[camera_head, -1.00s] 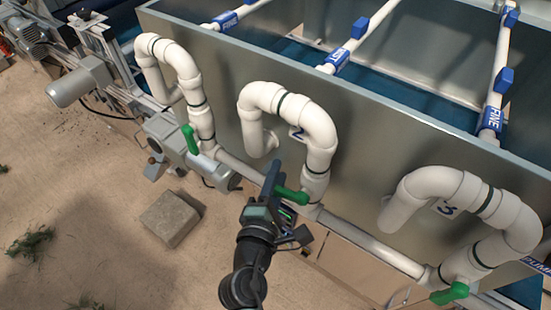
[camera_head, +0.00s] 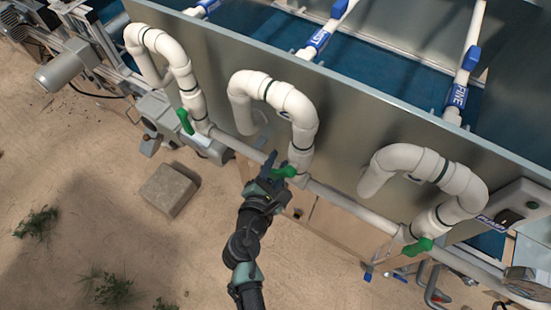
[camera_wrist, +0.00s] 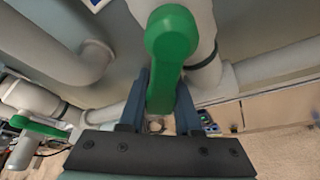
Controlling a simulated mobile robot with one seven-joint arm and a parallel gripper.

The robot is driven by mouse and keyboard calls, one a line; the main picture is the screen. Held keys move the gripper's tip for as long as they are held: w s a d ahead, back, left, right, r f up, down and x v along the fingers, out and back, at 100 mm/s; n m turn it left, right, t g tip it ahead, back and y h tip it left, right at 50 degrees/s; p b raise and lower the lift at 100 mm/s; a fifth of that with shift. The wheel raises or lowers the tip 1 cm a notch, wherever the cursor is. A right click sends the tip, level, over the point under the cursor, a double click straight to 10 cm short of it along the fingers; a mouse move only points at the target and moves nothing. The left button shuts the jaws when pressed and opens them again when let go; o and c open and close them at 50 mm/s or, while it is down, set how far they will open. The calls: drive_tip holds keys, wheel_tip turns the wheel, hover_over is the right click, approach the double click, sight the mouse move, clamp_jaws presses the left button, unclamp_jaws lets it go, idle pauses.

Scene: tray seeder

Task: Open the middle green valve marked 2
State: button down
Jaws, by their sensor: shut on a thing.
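The middle green valve handle (camera_head: 284,173) sits low on the middle white looped pipe (camera_head: 300,122), where it meets the long horizontal pipe. My gripper (camera_head: 270,168) is at this handle. In the wrist view the green handle (camera_wrist: 168,62) runs between my two fingers (camera_wrist: 160,98), and they are shut on it. The handle's rounded end shows large and close, above the fingertips. In the head view the handle points to the right from my gripper, and my fingers hide part of it. The number 2 on the panel is not readable now.
Another green handle (camera_head: 185,121) is on the left pipe, and one (camera_head: 418,246) is on the right pipe. The grey tank wall (camera_head: 340,100) stands close behind the pipes. A stone block (camera_head: 169,190) lies on the sandy ground at left. A switch box (camera_head: 515,208) is at far right.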

idle(0.3)
drive_tip(key=c, duration=0.6)
unclamp_jaws()
drive_tip(key=shift+f, duration=0.1)
